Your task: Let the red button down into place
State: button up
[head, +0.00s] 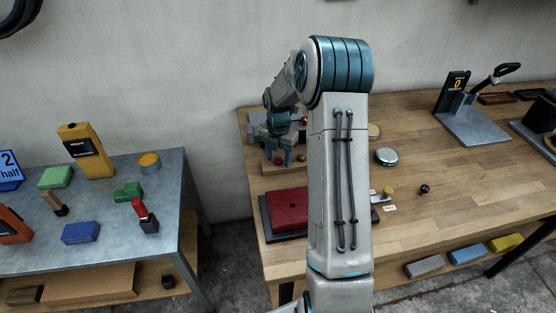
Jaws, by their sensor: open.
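My gripper (279,158) points down over a wooden block (284,170) at the back left of the wooden table. Its fingers are apart. A small red round piece (301,157) shows at the right side of the fingers, low over the block. Another small red spot (304,120) shows farther back, beside my wrist. Both are too small to tell which is the red button. I cannot tell whether a finger touches the nearer piece. My arm hides the area just to the right.
A dark red case (288,207) lies in front of the block. A round tin (386,157), a black knob (424,189) and small yellow-topped piece (389,191) lie right of my arm. A lever press (474,120) stands at the back right. The table's middle right is clear.

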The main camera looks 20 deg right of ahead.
jog(key=shift+f, duration=0.1)
jog(key=shift+c, duration=0.2)
jog(key=c, duration=1)
